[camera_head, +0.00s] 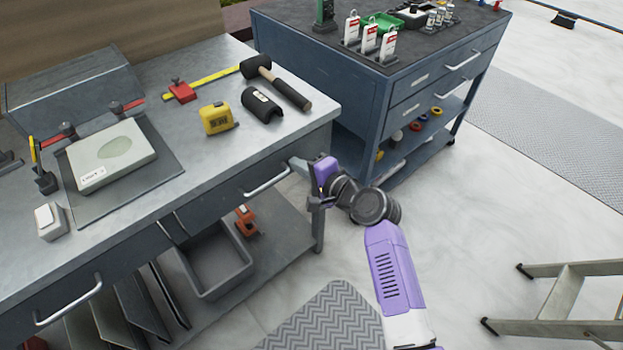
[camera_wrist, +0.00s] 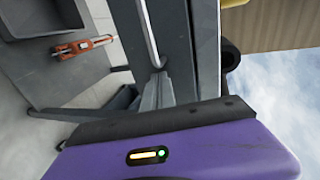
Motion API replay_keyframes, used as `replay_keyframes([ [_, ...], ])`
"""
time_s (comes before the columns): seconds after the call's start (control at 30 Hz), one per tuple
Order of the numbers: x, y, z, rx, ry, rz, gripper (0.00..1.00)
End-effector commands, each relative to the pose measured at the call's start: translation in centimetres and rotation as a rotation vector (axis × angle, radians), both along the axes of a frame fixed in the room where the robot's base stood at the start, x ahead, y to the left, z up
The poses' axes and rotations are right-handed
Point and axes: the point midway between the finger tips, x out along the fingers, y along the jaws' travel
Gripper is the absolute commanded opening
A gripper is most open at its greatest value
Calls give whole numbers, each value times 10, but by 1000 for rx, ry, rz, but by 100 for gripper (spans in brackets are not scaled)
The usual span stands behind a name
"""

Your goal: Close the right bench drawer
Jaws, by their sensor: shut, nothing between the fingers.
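The grey workbench has a right drawer (camera_head: 222,198) with a bar handle (camera_head: 268,182). The drawer front looks close to the bench body; I cannot tell exactly how far out it stands. My gripper (camera_head: 299,168) is shut and empty, at the right end of this drawer front, by the right end of the handle. In the wrist view, my gripper (camera_wrist: 156,78) points at the drawer front (camera_wrist: 183,50) close to the handle (camera_wrist: 148,35). I cannot tell whether the fingertips touch it. The left drawer's handle (camera_head: 68,304) is at lower left.
On the bench top are a mallet (camera_head: 278,85), a yellow tape measure (camera_head: 216,119) and a scale (camera_head: 110,157). A grey bin (camera_head: 215,270) and an orange tool (camera_head: 246,221) lie below. A blue cart (camera_head: 350,120) stands behind. A ladder (camera_head: 565,300) lies right. Floor between is clear.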

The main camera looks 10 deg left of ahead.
Motion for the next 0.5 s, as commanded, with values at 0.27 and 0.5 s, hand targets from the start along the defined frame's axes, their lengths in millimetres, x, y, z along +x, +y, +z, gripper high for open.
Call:
replay_keyframes([
  [0.27, 7, 9, 1, -1, -2, 0, 0],
  [0.5, 8, 11, 2, 0, -5, -1, 0],
])
